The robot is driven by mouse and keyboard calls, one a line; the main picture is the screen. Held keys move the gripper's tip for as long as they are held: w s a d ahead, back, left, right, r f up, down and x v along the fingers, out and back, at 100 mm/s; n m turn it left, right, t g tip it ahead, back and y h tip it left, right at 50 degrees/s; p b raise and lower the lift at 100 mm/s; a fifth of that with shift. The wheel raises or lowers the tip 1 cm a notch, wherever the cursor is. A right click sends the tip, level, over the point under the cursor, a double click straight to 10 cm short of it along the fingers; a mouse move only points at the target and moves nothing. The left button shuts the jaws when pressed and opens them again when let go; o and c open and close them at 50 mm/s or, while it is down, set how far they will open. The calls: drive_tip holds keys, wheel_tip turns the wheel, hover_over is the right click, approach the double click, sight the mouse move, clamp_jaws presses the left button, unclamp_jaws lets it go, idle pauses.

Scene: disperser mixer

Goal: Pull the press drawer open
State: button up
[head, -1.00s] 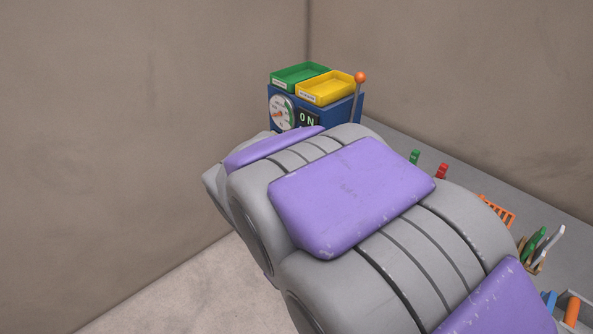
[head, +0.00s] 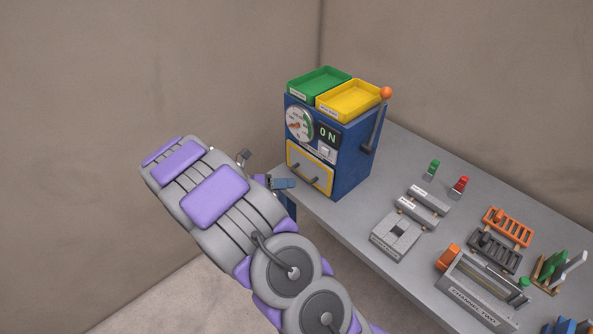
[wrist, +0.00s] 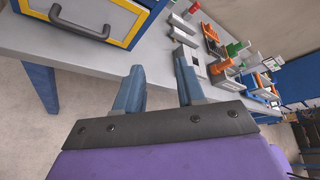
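The press is a blue box (head: 349,165) at the back left end of the table, with a gauge, an "ON" display and an orange-knobbed lever. Its drawer (head: 323,170) is a grey front framed in yellow, low on the press, and looks flush with it. The drawer handle (head: 312,181) is dark; it shows as a bar in the wrist view (wrist: 82,27), at upper left. My gripper (wrist: 160,84) is open and empty, its two blue-grey fingers apart. In the head view my gripper (head: 284,183) is beside the table's left end, left of the handle and not touching it.
Green (head: 318,83) and yellow (head: 349,100) trays sit on top of the press. A grey block fixture (head: 396,236), red and green pieces, orange and dark racks and a long fixture (head: 483,290) stand on the table to the right. Table in front of the drawer is narrow.

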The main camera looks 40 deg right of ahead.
drive_tip(key=w+f+n+t+h+p, duration=0.2)
drive_tip(key=w+f+n, duration=0.3)
drive_tip(key=w+n, duration=0.15)
drive_tip(key=n+t+p, duration=0.1)
drive_tip(key=n+t, duration=0.1)
drive_tip(key=n, duration=0.4)
approach(298, 175)
drive_tip(key=x, duration=0.3)
drive_tip(key=b+x, duration=0.1)
drive_tip(key=x, duration=0.6)
drive_tip(key=shift+w+d+f, duration=0.3)
drive_tip(key=shift+w, duration=0.1)
drive_tip(key=shift+c, duration=0.4)
clamp_jaws()
